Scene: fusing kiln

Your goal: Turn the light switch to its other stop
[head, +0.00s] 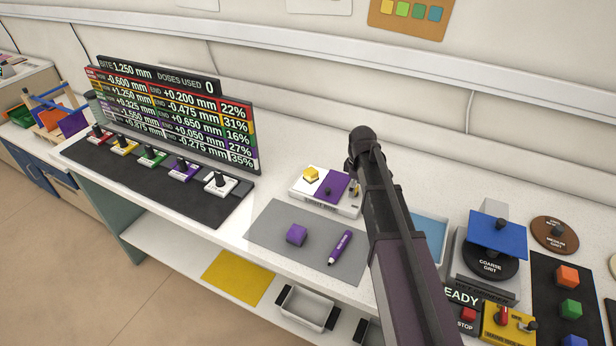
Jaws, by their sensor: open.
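No part is labelled as the light switch, so I cannot tell for sure which one it is. A yellow box (508,325) at the lower right carries a red lever and a small metal-and-black lever. A white unit (325,192) on the counter carries a yellow block, a purple plate and a small dark knob. My arm reaches up from the lower right, and its dark upper end is just right of the white unit, covering part of that area. I cannot make out my gripper or its fingers.
A display board (170,115) stands behind a dark mat (130,190) with several knobbed units. A grey mat (270,228) holds a purple cube (297,235) and purple marker (340,248). A blue-topped grinder (497,235) and a READY/STOP panel (462,296) are right of my arm.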

